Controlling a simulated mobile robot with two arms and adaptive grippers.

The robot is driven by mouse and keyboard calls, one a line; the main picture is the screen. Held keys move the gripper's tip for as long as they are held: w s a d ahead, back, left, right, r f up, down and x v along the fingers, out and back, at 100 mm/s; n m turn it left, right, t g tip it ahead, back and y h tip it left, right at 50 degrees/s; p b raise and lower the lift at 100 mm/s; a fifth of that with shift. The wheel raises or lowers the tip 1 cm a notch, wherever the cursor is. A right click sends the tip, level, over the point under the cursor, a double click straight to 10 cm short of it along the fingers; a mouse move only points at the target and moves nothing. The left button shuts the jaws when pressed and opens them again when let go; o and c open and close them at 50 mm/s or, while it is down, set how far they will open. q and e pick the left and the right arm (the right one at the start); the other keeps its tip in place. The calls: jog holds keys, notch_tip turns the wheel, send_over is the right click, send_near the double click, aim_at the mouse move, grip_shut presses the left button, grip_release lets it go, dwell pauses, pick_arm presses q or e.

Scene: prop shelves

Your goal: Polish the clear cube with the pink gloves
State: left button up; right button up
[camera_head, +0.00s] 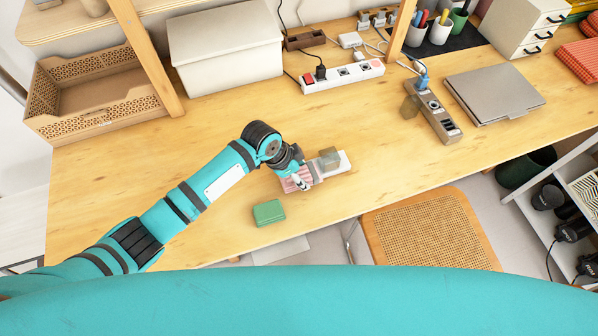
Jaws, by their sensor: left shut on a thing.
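A clear, greyish cube (329,157) sits on a small white slab (344,163) near the middle of the desk. My left gripper (302,181) is just left of the cube, low over the desk, and is shut on the pink gloves (288,185). The gloves look pale pink and striped, and are partly hidden by the gripper. Whether the gloves touch the cube is too small to tell. My right gripper is not in view.
A green block (268,212) lies near the desk's front edge. A second, brownish see-through cube (410,107) stands beside a grey power strip (434,116). A closed laptop (495,94), white power strip (342,77) and wooden crate (97,103) stand farther off. The desk's left part is clear.

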pick_arm(q)
jog(key=shift+w+d, duration=0.2)
jog(key=shift+d, duration=0.35)
dwell(0.4)
jog(key=shift+s+d, duration=0.1)
dwell(0.7)
jog(key=shift+s+p, duration=0.1)
jog(key=shift+p, duration=0.25)
jog(key=shift+s+d+p, duration=0.2)
jog(key=shift+s+p, duration=0.1)
jog(key=shift+s, duration=0.1)
jog(key=shift+w+a, duration=0.1)
jog(key=shift+w, duration=0.05)
jog(key=shift+w+a+b, duration=0.2)
jog(key=shift+w+b, duration=0.1)
jog(key=shift+w, duration=0.25)
jog(key=shift+w+a+b, duration=0.15)
jog(key=shift+w+b, duration=0.1)
jog(key=shift+w, duration=0.3)
jog(key=shift+s+d, duration=0.1)
jog(key=shift+s, duration=0.1)
